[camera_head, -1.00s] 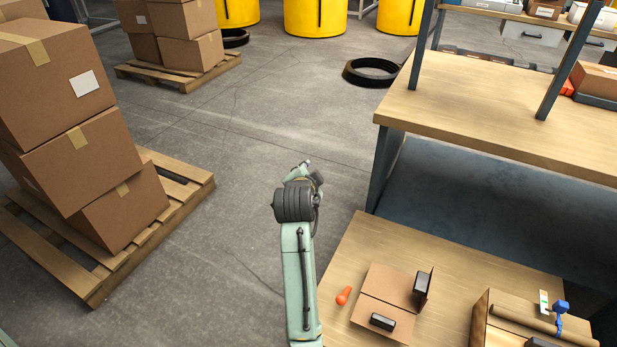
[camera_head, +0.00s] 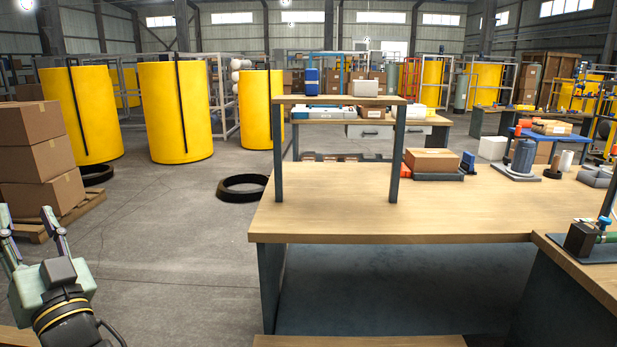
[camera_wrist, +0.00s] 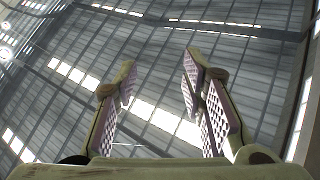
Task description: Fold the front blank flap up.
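The blank and its front flap are not in either current view. My gripper (camera_head: 27,222) is at the lower left of the head view, pointing upward over the floor, left of the benches. In the wrist view my gripper (camera_wrist: 158,78) has its two ridged fingers spread apart, with nothing between them. Behind them only the hall's roof and its windows show.
A large wooden workbench (camera_head: 330,212) fills the middle, with a shelf frame on it. A wooden top edge (camera_head: 360,341) shows at the bottom. Stacked cartons (camera_head: 38,160) stand at left. A black ring (camera_head: 243,190) lies on the floor. Open floor lies between.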

